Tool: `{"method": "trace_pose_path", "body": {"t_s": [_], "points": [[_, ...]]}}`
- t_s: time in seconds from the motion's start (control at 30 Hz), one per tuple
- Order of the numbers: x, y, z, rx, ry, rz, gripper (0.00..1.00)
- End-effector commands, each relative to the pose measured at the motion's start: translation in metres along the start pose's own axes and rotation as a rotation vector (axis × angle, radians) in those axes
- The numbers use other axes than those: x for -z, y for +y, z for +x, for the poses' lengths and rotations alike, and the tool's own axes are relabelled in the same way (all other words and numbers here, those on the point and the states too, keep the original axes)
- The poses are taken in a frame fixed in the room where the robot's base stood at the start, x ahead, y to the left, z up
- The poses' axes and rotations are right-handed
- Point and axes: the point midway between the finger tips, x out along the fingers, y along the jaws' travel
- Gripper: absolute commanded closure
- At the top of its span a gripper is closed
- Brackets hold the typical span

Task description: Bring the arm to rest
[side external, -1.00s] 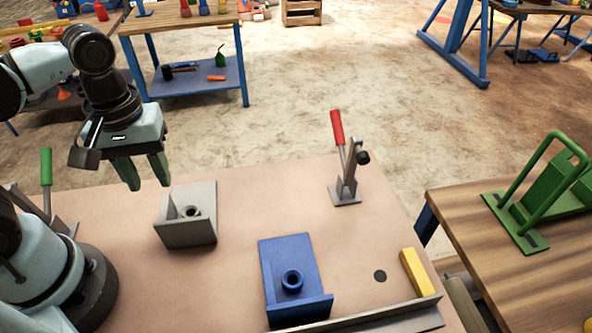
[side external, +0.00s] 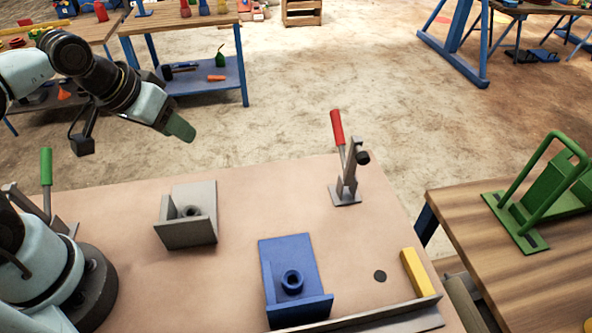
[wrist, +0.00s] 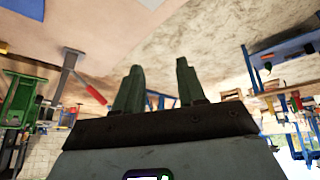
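My gripper (side external: 182,130) is raised over the far left part of the workbench in the side external view, tilted out toward the right and clear of everything. In the wrist view, my gripper (wrist: 160,80) shows its two green fingers standing apart with nothing between them. A grey bracket with a round boss (side external: 190,228) stands on the bench below and in front of it. A blue bracket with a round boss (side external: 290,265) sits nearer the front edge.
A red-handled clamp (side external: 346,170) stands at the bench's back right, and a green-handled one (side external: 46,185) at the left. A yellow block (side external: 417,271) lies at the right beside a grey rail (side external: 390,318). A green frame (side external: 540,195) stands on a separate wooden table (side external: 500,290).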

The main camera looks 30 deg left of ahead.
Motion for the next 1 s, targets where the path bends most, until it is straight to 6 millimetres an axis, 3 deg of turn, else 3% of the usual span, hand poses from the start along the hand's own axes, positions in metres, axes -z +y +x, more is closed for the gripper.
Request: {"method": "trace_pose_path", "body": {"t_s": [0.2, 1.0], "points": [[0.0120, -0.0067, 0.0054, 0.008, 0.100, 0.133, 0.60], [0.0120, -0.0064, 0.0053, 0.008, 0.100, 0.135, 0.60]]}}
